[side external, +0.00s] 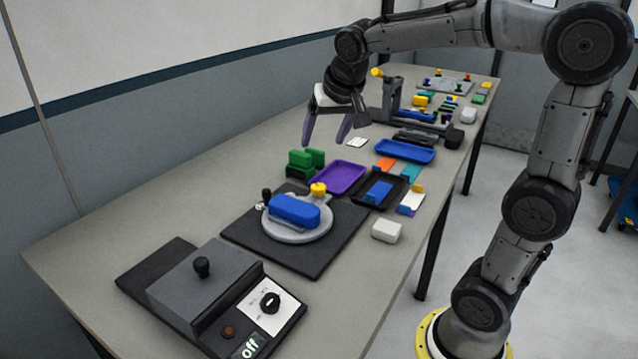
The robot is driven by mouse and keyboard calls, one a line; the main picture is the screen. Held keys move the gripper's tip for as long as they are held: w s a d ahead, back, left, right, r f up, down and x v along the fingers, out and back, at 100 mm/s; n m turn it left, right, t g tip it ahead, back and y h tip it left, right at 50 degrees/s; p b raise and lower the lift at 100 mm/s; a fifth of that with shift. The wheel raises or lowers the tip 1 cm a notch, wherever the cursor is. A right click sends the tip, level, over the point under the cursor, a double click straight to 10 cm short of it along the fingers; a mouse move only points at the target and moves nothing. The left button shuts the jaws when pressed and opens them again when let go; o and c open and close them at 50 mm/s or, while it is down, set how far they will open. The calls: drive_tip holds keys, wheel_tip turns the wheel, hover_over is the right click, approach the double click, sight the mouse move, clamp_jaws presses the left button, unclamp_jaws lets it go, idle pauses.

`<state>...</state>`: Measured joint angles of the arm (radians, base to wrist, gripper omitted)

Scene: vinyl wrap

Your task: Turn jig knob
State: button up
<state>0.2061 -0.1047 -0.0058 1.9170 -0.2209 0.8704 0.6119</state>
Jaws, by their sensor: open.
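A round grey jig (300,236) sits on a black mat, with a blue rounded block (291,210) lying on it. A yellow knob (318,189) stands at the jig's back edge, and a small black knob (266,195) stands at its left edge. I cannot tell which of them is the jig knob. My gripper (325,135) has two purple fingers pointing down. It is open and empty, in the air behind and above the jig, apart from both knobs.
In front is a dark box (200,285) with a black knob on its lid, beside a dial panel (268,303) reading "off". A green block (306,160), a purple tray (338,178), a black tray (382,188) and a white block (386,230) lie near the jig. The table's left side is clear.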

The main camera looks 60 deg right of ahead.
sight(319, 186)
drive_tip(key=w+d+f, duration=0.2)
drive_tip(key=d+f, duration=0.1)
drive_tip(key=f, duration=0.3)
drive_tip(key=w+d+f+g, duration=0.1)
drive_tip(key=w+d+f, duration=0.1)
drive_tip(key=f, duration=0.4)
drive_tip(key=w+d+f+m+g, duration=0.1)
drive_tip(key=w+d+f, duration=0.2)
drive_tip(key=f, duration=0.3)
drive_tip(key=shift+d+f, duration=0.1)
drive_tip(key=shift+d, duration=0.4)
clamp_jaws()
